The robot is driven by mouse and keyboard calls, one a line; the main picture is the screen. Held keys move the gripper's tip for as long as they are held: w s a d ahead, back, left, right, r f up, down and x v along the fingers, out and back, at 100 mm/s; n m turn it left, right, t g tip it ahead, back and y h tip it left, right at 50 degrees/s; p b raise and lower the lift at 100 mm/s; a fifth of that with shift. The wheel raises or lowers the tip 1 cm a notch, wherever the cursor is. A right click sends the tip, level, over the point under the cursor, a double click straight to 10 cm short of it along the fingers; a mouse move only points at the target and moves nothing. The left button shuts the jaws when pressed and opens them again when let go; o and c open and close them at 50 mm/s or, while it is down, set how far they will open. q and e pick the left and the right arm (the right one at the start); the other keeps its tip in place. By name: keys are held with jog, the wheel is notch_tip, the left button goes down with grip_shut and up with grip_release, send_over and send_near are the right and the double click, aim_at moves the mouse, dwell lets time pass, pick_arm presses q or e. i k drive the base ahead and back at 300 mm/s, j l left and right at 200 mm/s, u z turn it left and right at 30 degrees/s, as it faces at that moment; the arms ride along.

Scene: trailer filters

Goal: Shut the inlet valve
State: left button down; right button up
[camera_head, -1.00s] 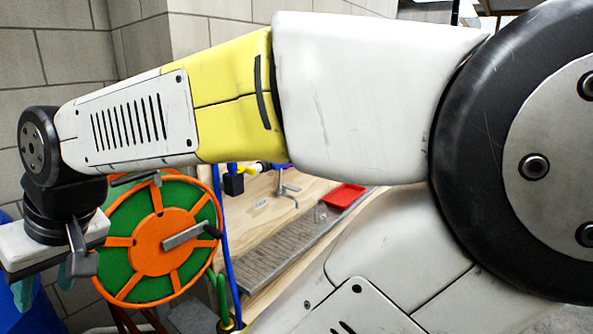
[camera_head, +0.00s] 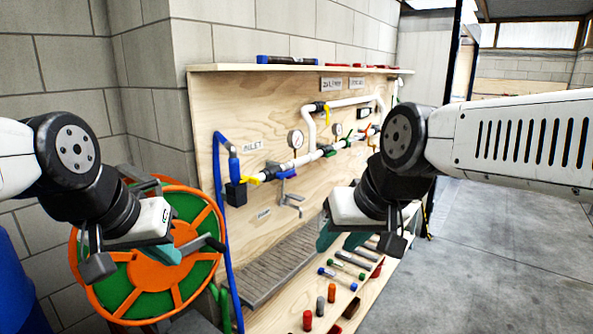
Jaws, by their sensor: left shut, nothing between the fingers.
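The inlet valve's yellow handle (camera_head: 252,179) sits at the left end of the white pipe run on the plywood board, below the INLET label (camera_head: 252,146). The handle appears to lie roughly along the pipe. A blue hose (camera_head: 217,190) runs up to a blue fitting beside it. My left gripper (camera_head: 135,262) is shut and empty in front of the reel, left of and apart from the valve. My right gripper (camera_head: 358,243) hangs in front of the board, right of the valve and apart from it; its jaw gap is not clear.
An orange and green hose reel (camera_head: 150,285) stands behind my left gripper. A grey ribbed tray (camera_head: 275,270) lies on the bench below the valve, with several coloured cylinders (camera_head: 343,278) to its right. A gauge (camera_head: 295,139) and a blue handle (camera_head: 286,174) are near the valve. Open floor (camera_head: 490,255) is at right.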

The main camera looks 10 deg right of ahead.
aim_at(280, 175)
jog(key=i+l, duration=0.35)
jog(key=l, duration=0.2)
jog(key=i+l+u, duration=0.1)
jog(key=u, duration=0.4)
jog(key=l+u, duration=0.2)
jog(key=u, duration=0.25)
jog(key=l+u, duration=0.15)
jog(key=u, duration=0.35)
jog(key=l+u, duration=0.2)
jog(key=u, duration=0.25)
jog(key=k+l+u, duration=0.2)
jog(key=l, duration=0.25)
jog(key=l+u, duration=0.15)
jog(key=l, duration=0.35)
jog(key=k+l+u, duration=0.2)
jog(key=l, duration=0.2)
jog(key=k+l+u, duration=0.15)
jog(key=l, duration=0.3)
jog(key=k+l+u, duration=0.2)
jog(key=l, duration=0.2)
jog(key=k+l+u, duration=0.15)
jog(key=l, duration=0.25)
jog(key=k+l, duration=0.25)
jog(key=l, duration=0.15)
jog(key=k+l, duration=0.25)
jog(key=l, duration=0.15)
jog(key=k+l, duration=0.2)
jog(key=l, duration=0.2)
